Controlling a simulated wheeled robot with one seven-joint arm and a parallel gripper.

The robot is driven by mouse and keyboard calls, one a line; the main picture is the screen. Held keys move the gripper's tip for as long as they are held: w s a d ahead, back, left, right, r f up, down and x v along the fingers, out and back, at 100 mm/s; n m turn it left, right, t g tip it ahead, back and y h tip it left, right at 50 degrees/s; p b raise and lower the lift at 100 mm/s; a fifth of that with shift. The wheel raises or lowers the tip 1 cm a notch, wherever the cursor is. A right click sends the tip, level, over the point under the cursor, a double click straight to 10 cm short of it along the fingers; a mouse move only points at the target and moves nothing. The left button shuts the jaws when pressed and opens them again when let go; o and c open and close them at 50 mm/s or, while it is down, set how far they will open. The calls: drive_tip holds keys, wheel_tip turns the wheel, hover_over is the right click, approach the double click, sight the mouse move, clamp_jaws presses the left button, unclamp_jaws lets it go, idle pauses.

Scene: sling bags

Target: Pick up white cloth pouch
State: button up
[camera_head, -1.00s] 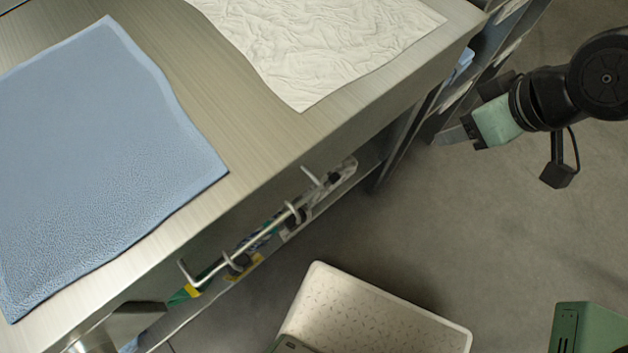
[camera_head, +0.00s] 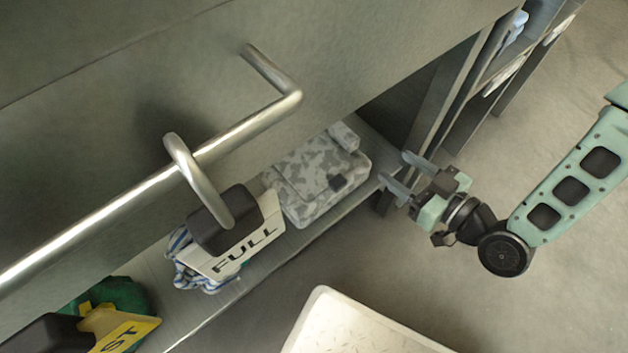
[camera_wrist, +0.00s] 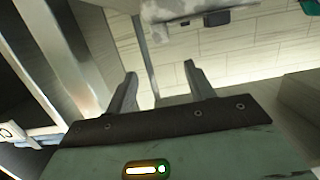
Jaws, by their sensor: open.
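The white cloth pouch (camera_head: 308,192) has a grey mottled pattern and a dark clasp. It lies on the lower shelf (camera_head: 255,268) under the steel counter. In the wrist view, part of the pouch (camera_wrist: 182,12) shows at the top edge, beyond the fingertips. My gripper (camera_head: 394,168) is at the shelf's right end, just right of the pouch and apart from it. Its two fingers point toward the pouch and are spread with nothing between them; they also show in the wrist view (camera_wrist: 160,72).
A steel rail with hooks (camera_head: 130,205) runs in front of the shelf. A tag reading FULL (camera_head: 235,250) hangs over a blue-striped item (camera_head: 190,268) left of the pouch. A green item (camera_head: 122,298) lies farther left. A pale tray (camera_head: 355,330) stands below on the floor.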

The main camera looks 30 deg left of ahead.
drive_tip(key=b, duration=0.5)
approach(339, 127)
drive_tip(key=x, duration=0.5)
drive_tip(key=shift+w+d+f, duration=0.1)
drive_tip(key=shift+w+f, duration=0.05)
drive_tip(key=shift+f, duration=0.15)
drive_tip(key=b+x, duration=0.3)
drive_tip(key=x, duration=0.1)
drive_tip(key=shift+a+f, duration=0.25)
drive_tip(key=shift+a, duration=0.15)
drive_tip(key=shift+w+a+r, duration=0.1)
drive_tip(key=shift+a, duration=0.1)
clamp_jaws()
